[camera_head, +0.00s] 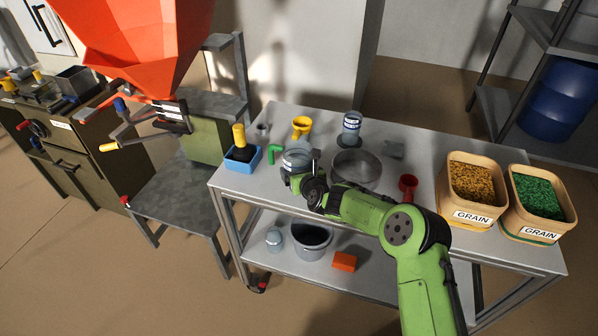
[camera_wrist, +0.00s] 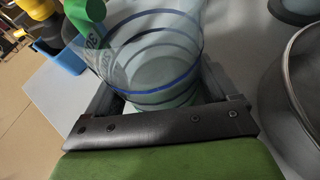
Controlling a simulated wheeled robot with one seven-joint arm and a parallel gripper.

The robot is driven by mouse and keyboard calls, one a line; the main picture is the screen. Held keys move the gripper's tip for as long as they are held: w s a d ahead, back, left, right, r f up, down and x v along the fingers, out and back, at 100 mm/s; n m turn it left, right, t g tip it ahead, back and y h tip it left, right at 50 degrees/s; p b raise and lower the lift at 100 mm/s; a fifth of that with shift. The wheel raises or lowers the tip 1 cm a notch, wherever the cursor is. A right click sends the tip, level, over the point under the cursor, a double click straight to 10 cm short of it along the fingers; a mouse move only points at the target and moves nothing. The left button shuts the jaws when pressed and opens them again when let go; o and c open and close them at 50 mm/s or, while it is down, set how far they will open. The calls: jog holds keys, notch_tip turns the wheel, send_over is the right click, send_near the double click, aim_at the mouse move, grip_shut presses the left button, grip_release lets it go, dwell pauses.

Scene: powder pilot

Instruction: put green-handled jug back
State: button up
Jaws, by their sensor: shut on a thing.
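The green-handled jug (camera_head: 297,159) is clear with dark blue rings and stands over the left-middle of the steel table (camera_head: 228,180). Its green handle (camera_head: 274,152) points left. My gripper (camera_head: 301,175) is shut around the jug's body from the near side. In the wrist view the jug (camera_wrist: 150,45) sits between the two dark fingers, with its handle (camera_wrist: 84,17) at upper left. The jug looks upright. I cannot tell whether its base touches the table, as my gripper hides its lower part.
A blue tray (camera_head: 242,163) with a yellow-topped tool is left of the jug. A steel bowl (camera_head: 356,167) is close on the right. A red cup (camera_head: 408,184) and two grain bins (camera_head: 473,214) are farther right.

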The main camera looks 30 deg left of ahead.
jog(key=shift+f, duration=0.1)
jog(key=o, duration=1.2)
jog(key=shift+r, duration=0.3)
jog(key=p+v, duration=0.2)
jog(key=v, duration=1)
jog(key=shift+f, duration=0.1)
